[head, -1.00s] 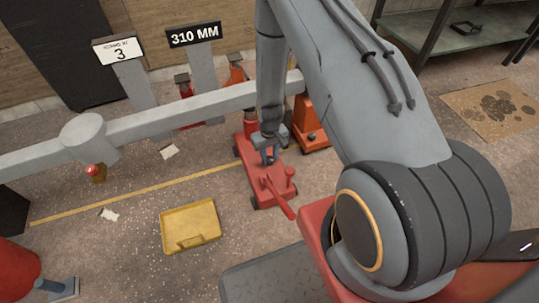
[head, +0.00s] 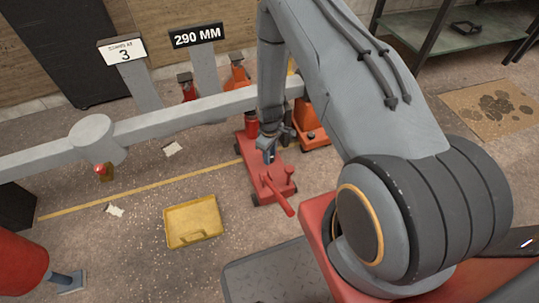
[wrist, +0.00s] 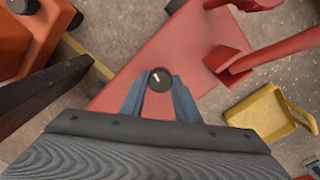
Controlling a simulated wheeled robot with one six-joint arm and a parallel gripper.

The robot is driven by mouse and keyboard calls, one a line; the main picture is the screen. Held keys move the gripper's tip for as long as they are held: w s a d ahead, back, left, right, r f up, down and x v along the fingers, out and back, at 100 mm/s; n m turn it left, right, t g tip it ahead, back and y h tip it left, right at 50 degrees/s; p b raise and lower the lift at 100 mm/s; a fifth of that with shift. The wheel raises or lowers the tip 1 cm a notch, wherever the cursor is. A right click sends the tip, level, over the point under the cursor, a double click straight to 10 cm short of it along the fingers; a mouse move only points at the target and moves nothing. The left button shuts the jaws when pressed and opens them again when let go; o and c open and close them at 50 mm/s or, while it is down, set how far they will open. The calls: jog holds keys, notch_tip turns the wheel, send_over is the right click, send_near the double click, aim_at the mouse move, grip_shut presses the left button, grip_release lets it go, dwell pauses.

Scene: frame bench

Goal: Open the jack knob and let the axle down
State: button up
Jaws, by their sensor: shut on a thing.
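The jack's red handle (head: 277,196) points toward the front. A sign on a grey post (head: 196,36) reads 290 MM.
A yellow tray (head: 193,222) lies on the floor left of the jack. A white sign (head: 123,50) shows a 3. An orange stand (head: 309,122) is close on the jack's right. A green shelf (head: 445,35) stands at the back right.

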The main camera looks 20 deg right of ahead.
dwell(0.3)
jog(key=o, duration=1)
jog(key=shift+o, duration=0.2)
jog(key=shift+r, duration=0.1)
notch_tip(320, 180, up, 8)
jog(key=shift+f+p, duration=0.2)
jog(key=shift+p, duration=0.95)
